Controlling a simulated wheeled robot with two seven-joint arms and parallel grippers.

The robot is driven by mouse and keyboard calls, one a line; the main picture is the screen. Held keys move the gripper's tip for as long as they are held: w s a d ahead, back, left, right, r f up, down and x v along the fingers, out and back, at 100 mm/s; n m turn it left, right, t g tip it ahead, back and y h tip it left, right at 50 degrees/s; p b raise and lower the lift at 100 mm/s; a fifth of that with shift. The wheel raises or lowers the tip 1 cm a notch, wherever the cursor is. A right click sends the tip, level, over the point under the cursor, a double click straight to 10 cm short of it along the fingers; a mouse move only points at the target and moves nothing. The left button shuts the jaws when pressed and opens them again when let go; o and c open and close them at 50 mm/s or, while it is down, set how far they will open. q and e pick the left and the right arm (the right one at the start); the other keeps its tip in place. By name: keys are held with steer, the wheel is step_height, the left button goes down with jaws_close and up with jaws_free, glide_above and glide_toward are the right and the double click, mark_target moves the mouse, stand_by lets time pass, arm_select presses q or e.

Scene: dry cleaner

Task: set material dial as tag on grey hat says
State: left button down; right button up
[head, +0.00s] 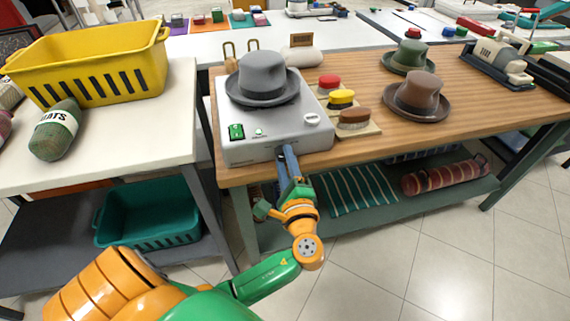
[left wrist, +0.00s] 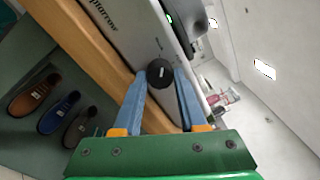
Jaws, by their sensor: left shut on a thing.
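The grey hat (head: 262,77) sits on top of a light grey machine (head: 270,141) at the front of the wooden table. No readable tag on the hat shows from here. In the left wrist view a black round dial (left wrist: 160,72) with a small pale mark stands on the machine's front. The dial's setting is not legible. My right gripper is out of view.
A green switch (head: 236,131) and a white round piece (head: 312,118) are on the machine. Red, yellow and brown brushes (head: 341,99) stand right of it, then green (head: 408,57) and brown (head: 417,95) hats. A yellow basket (head: 90,62) is on the left table.

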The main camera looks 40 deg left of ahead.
arm_select(q)
steer(key=shift+f+n, duration=0.2)
steer(key=shift+n, duration=0.3)
steer(key=shift+b, duration=0.3)
steer(key=shift+c, duration=2.3)
jaws_free()
steer(key=shift+d+r, duration=0.1)
